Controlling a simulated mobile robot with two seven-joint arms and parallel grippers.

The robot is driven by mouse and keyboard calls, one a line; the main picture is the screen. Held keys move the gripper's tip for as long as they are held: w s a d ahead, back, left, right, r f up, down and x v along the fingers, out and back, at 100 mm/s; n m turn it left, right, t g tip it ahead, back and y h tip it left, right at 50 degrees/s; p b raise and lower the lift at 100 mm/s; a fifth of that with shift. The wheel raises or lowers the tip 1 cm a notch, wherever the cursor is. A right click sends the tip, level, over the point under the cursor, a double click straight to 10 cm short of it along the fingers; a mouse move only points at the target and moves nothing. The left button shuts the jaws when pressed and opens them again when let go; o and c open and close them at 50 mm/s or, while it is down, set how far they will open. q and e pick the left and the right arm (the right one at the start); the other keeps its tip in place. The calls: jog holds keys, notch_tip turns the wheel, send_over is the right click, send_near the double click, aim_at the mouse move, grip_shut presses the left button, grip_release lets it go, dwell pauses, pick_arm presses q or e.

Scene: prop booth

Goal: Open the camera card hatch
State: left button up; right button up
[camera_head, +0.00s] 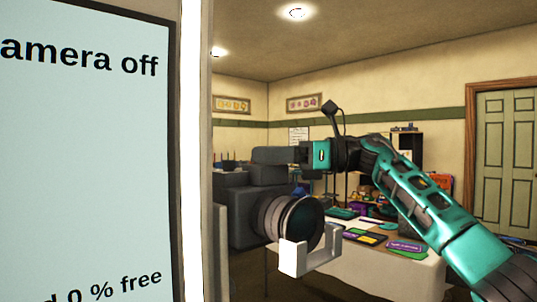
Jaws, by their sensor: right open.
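A dark grey camera (245,215) with a large black lens (290,218) stands close in front, just right of a pale panel edge. I cannot make out its card hatch from here. My right arm comes in from the right, and my right gripper (274,155) is at the camera's top, pointing left. It is open, but its fingers blend with the dark camera body, so I cannot tell whether they touch it. My left gripper is not in view.
A large screen (80,150) fills the left side, reading "amera off" and "0 % free". A white U-shaped bracket (310,252) sits below the lens. Behind stands a white-covered table (365,267) with colourful flat items. A green door (505,160) is at the far right.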

grip_shut()
dwell(0.5)
